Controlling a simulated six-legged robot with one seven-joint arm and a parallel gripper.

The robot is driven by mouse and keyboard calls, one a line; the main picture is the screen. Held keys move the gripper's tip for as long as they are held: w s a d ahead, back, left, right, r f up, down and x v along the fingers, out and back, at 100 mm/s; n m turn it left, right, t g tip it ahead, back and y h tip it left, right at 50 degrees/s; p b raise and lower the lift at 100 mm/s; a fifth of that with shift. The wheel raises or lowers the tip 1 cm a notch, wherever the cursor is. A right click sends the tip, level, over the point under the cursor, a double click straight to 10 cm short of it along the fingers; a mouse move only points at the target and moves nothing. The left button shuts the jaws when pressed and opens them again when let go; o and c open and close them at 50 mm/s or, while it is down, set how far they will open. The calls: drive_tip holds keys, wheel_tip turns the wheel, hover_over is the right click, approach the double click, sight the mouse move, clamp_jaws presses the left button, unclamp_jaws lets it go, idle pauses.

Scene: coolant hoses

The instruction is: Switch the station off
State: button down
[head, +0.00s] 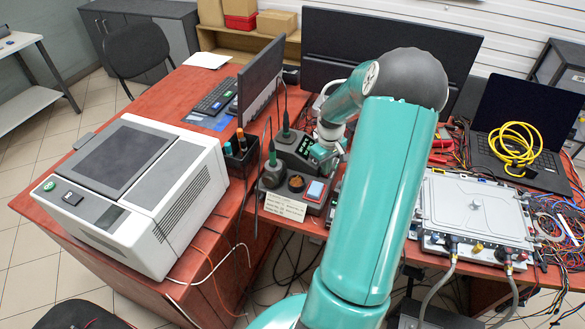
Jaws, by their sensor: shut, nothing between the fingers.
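The station (297,174) is a dark grey soldering unit on the red desk, near the middle of the head view. It has a lit green display (305,145), a round brownish pad and a beige label on its front. A red-rimmed switch with a pale blue face (316,191) sits at its front right; its on or off position is too small to read. My gripper (322,157) is shut and empty, above the right part of the station and behind the switch in the picture. I cannot tell whether it touches the station. My teal arm hides the area to the right.
Two upright iron handles with cables (272,155) stand at the station's left. A pen cup (240,157) and a large white-grey machine (135,190) are further left. A monitor (260,80) stands behind. A grey metal case (475,210) with hoses lies right of my arm.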

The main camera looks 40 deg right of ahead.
drive_tip(key=shift+f, duration=0.2)
drive_tip(key=shift+r, duration=3.5)
drive_tip(key=w+a+r+n+t+h, duration=0.1)
drive_tip(key=w+a+r, duration=0.1)
drive_tip(key=a+r, duration=0.75)
drive_tip(key=w+a+r+t+h, duration=0.1)
drive_tip(key=a+r, duration=0.5)
drive_tip(key=a, duration=0.7)
drive_tip(key=s+a+r+t+y, duration=0.1)
drive_tip(key=s+a+r, duration=0.1)
drive_tip(key=s+a, duration=0.3)
drive_tip(key=s+a+r+t+y, duration=0.1)
drive_tip(key=s+a, duration=0.4)
drive_tip(key=a, duration=0.9)
wheel_tip(320, 180, up, 2)
drive_tip(key=shift+s+r+t, duration=0.1)
drive_tip(key=shift+s+t, duration=0.25)
drive_tip(key=shift+t, duration=0.45)
